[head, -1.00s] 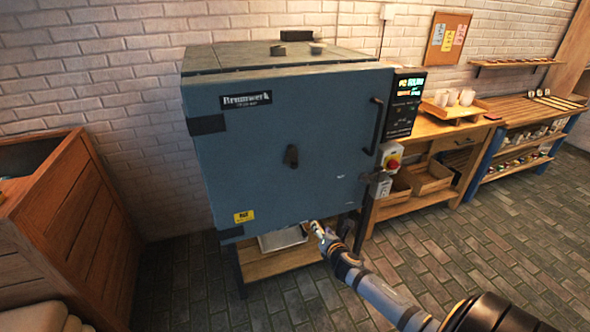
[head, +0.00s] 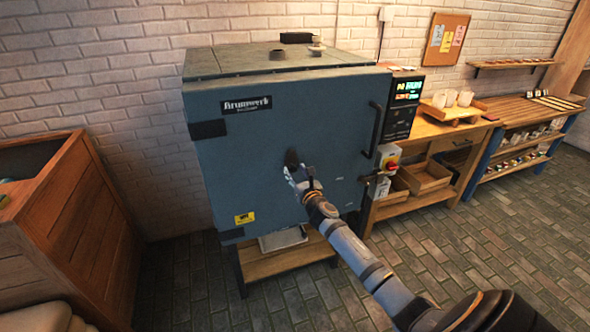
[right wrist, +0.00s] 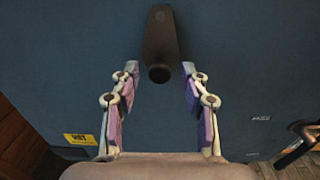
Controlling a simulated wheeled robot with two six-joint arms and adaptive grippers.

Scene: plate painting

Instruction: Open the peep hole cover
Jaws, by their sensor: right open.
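The blue kiln (head: 270,125) stands against the brick wall with its door shut. The dark peep hole cover (head: 292,157) sits near the middle of the door, and its lower part is hidden by my gripper in the head view. In the right wrist view the cover (right wrist: 159,40) hangs upright, with a round knob at its lower end. My right gripper (head: 296,175) is at the cover, just below it. In the right wrist view its open fingers (right wrist: 160,75) stand on both sides of the knob, with a gap on each side. My left gripper is not in view.
The door handle (head: 375,130) and the control panel (head: 403,100) are on the kiln's right side. A wooden bench (head: 430,127) with trays stands to the right. A wooden crate (head: 75,215) stands at the left. The brick floor in front is clear.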

